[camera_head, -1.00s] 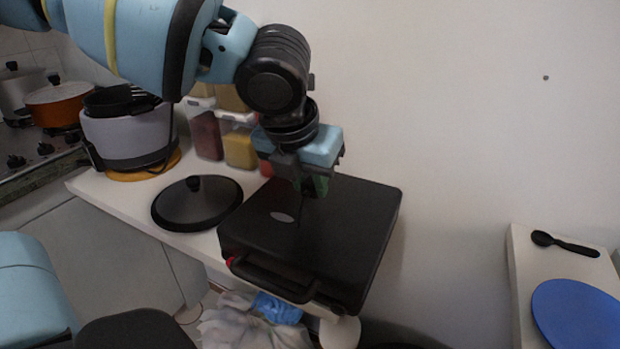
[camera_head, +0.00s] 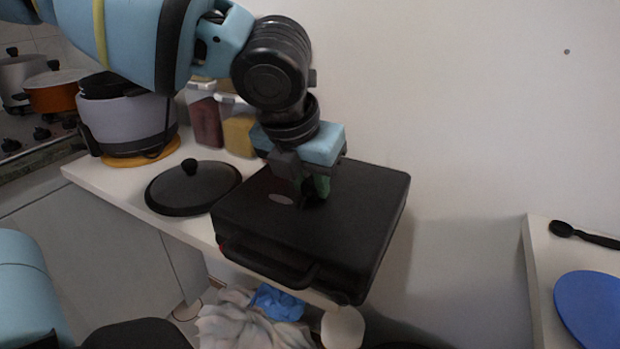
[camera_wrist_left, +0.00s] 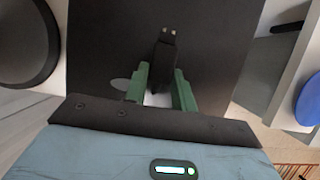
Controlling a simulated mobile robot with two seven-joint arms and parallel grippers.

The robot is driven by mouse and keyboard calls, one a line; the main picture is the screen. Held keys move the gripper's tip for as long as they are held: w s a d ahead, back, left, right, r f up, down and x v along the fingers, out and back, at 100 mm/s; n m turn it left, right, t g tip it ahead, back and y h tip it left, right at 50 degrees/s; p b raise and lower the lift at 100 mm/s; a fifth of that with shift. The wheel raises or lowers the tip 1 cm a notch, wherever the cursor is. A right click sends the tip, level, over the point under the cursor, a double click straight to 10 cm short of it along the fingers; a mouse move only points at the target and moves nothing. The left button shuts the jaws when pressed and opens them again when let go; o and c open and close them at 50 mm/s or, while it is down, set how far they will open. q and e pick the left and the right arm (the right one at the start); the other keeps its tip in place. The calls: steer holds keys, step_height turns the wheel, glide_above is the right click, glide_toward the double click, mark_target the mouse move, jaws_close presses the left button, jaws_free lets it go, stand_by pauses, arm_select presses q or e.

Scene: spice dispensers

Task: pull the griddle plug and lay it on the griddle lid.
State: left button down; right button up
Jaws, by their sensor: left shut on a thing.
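The griddle (camera_head: 350,225) is a black closed box with a front handle and a flat lid with a pale oval mark. It stands on the white counter. My left gripper (camera_head: 318,190) is over the lid, fingers pointing down. Its green fingers show in the left wrist view (camera_wrist_left: 160,85), shut on the black plug (camera_wrist_left: 166,50), whose two prongs point away from the hand. The plug is over the dark lid surface; I cannot tell whether it touches it. In the head view the plug is mostly hidden in the dark under the fingers. My right gripper is not in view.
A round black pan lid (camera_head: 192,187) lies left of the griddle. A grey cooker (camera_head: 127,122) and spice containers (camera_head: 238,130) stand behind. At right, another table holds a blue plate (camera_head: 595,305) and black spoon (camera_head: 583,234). Cloths (camera_head: 250,318) lie below the counter.

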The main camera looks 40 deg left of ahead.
arm_select(q)
steer(key=c, duration=1.1)
jaws_free()
steer(key=shift+c, duration=0.2)
steer(key=shift+o, duration=0.4)
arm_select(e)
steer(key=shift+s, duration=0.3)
arm_select(q)
steer(key=shift+r, duration=0.15)
steer(key=p+v, duration=0.2)
steer(key=v, duration=0.5)
steer(key=shift+s+r+p, duration=0.2)
steer(key=shift+r+p, duration=0.05)
steer(key=shift+p, duration=0.1)
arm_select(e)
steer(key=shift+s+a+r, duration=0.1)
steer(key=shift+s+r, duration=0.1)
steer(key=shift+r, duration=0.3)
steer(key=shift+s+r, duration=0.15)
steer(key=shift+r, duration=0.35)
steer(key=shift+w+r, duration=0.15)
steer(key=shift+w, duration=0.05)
